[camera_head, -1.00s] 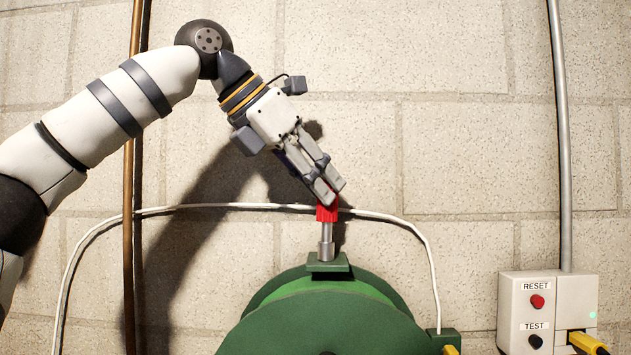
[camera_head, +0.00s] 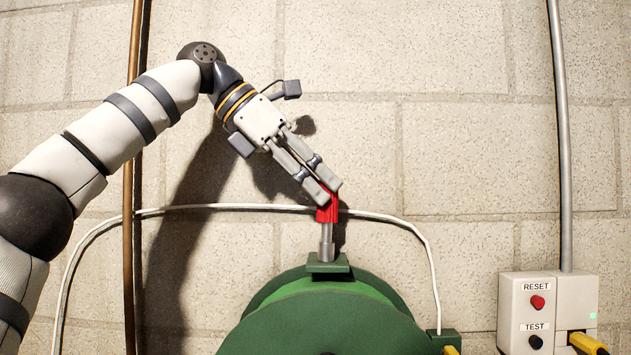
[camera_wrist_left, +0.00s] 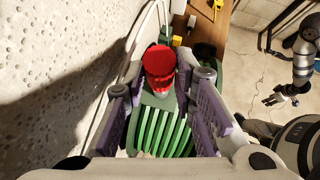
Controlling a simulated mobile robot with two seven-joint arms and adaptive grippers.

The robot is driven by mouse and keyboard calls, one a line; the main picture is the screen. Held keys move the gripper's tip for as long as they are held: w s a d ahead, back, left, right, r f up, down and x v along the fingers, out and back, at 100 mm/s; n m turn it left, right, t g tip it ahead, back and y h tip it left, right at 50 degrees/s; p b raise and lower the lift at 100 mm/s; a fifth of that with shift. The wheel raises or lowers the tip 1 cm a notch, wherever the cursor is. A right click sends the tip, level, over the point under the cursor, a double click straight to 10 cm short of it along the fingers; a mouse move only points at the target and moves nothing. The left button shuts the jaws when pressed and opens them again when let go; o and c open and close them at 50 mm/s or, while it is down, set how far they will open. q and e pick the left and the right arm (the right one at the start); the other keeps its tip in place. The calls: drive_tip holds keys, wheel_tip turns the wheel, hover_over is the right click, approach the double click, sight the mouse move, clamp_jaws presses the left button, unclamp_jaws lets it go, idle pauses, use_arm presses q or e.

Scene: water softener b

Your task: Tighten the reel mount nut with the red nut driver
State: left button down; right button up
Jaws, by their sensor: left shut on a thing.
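The red nut driver (camera_head: 327,213) stands upright on the green mount block (camera_head: 328,266) at the top of the hose reel (camera_head: 322,318). Its grey shaft and socket meet the block, and the nut is hidden under the socket. My left gripper (camera_head: 329,192) comes in slanted from the upper left and is shut on the red handle. In the left wrist view the red handle (camera_wrist_left: 158,62) sits between the fingers, above the green reel. My right gripper (camera_wrist_left: 281,98) shows small at the right of that view, away from the reel; its jaw state is unclear.
A white cable (camera_head: 432,262) arches along the block wall behind the driver. A brown pipe (camera_head: 128,240) runs down the left and a grey conduit (camera_head: 563,130) down the right. The RESET/TEST box (camera_head: 517,310) is at lower right. Open wall surrounds the gripper.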

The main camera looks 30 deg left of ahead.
use_arm(q)
drive_tip(key=shift+r, duration=2.6)
